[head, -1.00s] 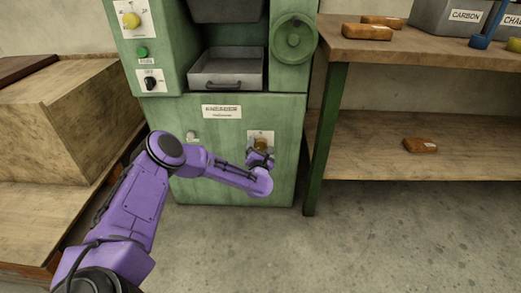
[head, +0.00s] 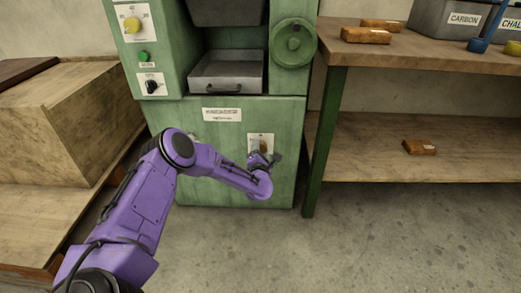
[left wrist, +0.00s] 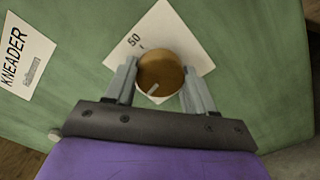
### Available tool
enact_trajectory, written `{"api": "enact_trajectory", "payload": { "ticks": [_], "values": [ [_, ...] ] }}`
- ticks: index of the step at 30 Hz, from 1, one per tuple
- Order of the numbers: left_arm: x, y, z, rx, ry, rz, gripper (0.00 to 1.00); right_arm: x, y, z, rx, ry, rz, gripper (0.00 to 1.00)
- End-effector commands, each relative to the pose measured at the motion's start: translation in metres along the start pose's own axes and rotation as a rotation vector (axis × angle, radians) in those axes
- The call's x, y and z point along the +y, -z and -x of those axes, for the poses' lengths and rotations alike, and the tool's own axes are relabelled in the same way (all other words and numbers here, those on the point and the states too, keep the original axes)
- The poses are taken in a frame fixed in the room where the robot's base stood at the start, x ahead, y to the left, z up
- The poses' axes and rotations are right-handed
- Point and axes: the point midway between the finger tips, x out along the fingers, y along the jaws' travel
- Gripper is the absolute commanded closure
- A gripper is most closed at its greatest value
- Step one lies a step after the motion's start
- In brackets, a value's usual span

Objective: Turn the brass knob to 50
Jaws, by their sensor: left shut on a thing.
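The brass knob (left wrist: 162,70) sits on a white dial plate (left wrist: 185,38) on the lower front of the green machine. A "50" with a small tick is printed at the knob's upper left in the left wrist view. A pale pointer line on the knob points toward its lower left there, away from the tick. My left gripper (left wrist: 159,77) is shut on the knob, one finger on each side. In the head view the knob (head: 263,144) is partly hidden behind my left gripper (head: 263,156). My right gripper is not in view.
A "KNEADER" label (left wrist: 22,55) is left of the dial plate. The green machine (head: 220,185) also carries a yellow knob (head: 132,25), a green button (head: 144,56), a black switch (head: 152,87) and a handwheel (head: 294,43). A wooden shelf (head: 430,155) stands close on the right.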

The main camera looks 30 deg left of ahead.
Motion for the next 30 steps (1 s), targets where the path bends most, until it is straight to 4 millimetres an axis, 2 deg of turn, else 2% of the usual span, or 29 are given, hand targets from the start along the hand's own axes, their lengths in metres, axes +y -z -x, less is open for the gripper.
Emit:
{"api": "enact_trajectory", "payload": {
  "ticks": [30],
  "values": [
    [-0.001,0.000,0.001,-0.001,0.002,-0.969,0.76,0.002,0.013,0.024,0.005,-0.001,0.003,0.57]
  ]
}}
